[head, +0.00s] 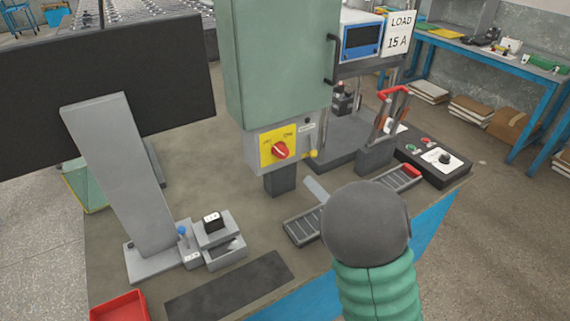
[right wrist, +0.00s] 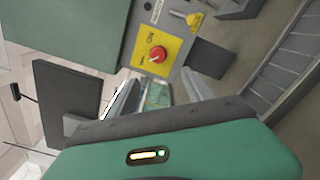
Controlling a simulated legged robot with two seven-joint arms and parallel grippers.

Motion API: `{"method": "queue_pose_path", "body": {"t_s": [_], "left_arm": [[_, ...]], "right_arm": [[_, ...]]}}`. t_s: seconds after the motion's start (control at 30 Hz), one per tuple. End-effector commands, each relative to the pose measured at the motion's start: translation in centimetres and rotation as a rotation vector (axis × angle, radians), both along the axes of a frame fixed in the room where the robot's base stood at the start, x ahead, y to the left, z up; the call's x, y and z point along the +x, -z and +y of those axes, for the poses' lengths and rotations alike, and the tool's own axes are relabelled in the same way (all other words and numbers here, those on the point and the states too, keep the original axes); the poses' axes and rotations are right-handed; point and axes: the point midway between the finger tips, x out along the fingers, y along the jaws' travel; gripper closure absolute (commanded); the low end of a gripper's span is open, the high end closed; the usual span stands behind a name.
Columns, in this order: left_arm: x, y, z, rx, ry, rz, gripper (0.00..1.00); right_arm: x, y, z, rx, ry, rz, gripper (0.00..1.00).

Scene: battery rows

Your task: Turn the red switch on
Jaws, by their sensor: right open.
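The red switch (head: 281,151) is a round knob on a yellow plate (head: 266,158), on the lower front of a green-grey cabinet (head: 278,70). Labels sit at the plate's upper corners, too small to read surely here. In the right wrist view the red switch (right wrist: 158,54) is turned sideways, ahead of the fingers, with "ON" printed beside it. My right gripper (head: 316,190) is below and right of the switch, partly hidden by my dark wrist. Its two grey fingers (right wrist: 160,92) are apart and empty, not touching the switch. My left gripper is not in view.
A yellow-tipped lever (head: 311,154) sits just right of the switch. A grey post (head: 280,180) stands under the box. A battery rail (head: 303,226), a black control box (head: 435,162), a monitor (head: 120,185) and a red tray (head: 120,306) are on the bench.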

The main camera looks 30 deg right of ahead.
Motion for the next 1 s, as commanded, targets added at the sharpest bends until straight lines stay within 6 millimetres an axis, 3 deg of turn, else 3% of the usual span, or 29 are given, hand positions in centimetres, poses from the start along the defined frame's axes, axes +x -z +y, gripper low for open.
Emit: {"method": "queue_pose_path", "body": {"t_s": [0.17, 0.5, 0.7, 1.0], "left_arm": [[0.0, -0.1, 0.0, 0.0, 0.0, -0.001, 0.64], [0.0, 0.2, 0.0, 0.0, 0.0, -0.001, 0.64], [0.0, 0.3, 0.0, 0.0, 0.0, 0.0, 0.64], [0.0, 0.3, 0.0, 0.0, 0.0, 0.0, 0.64]], "right_arm": [[2.4, -0.2, 0.3, -0.007, -0.005, -0.004, 0.41], [11.3, -0.2, 1.0, -0.004, -0.004, -0.005, 0.41], [15.3, -0.2, 1.2, -0.001, -0.001, -0.005, 0.41], [16.7, -0.3, 1.3, 0.0, 0.001, -0.004, 0.41]]}}
